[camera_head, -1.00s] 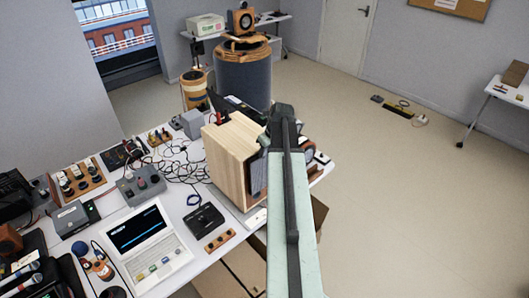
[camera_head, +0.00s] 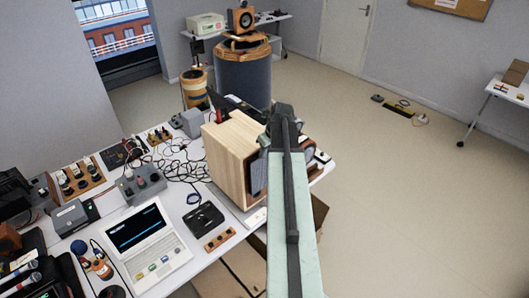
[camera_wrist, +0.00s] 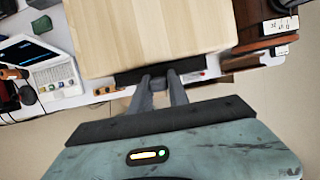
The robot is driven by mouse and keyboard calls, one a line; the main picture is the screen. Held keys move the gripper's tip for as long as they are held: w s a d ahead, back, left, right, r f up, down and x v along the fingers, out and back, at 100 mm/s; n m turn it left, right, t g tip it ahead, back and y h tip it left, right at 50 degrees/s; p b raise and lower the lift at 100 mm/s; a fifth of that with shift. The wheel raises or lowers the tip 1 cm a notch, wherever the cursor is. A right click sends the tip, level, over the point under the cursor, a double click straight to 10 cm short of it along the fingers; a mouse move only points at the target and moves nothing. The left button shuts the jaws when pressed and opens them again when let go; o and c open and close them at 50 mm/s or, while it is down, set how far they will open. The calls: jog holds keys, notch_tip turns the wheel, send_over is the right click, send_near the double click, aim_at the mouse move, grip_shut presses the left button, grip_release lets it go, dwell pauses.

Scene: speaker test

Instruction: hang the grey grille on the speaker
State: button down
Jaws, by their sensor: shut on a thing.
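The speaker is a pale wooden box (camera_head: 228,150) on the table in the head view. Its wooden top (camera_wrist: 150,32) fills the upper middle of the wrist view. My gripper (camera_wrist: 160,80) is shut on the grille (camera_wrist: 128,77), which shows edge-on as a dark strip along the speaker's near edge. In the head view, part of the grey grille (camera_head: 257,175) shows upright just in front of the speaker, left of my arm. My arm hides the rest of it and my fingertips there. I cannot tell whether the grille touches the speaker.
A laptop (camera_head: 150,242), a black box (camera_head: 203,218) and tangled cables (camera_head: 178,160) lie left of the speaker on the white table (camera_head: 185,280). Small items stand close on its right. A large dark drum (camera_head: 243,75) stands behind. The floor at right is mostly clear.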

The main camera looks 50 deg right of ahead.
jog(key=shift+f, duration=0.1)
jog(key=c, duration=1.2)
grip_release()
jog(key=p+v, duration=0.7)
jog(key=v, duration=0.1)
jog(key=shift+f, duration=0.1)
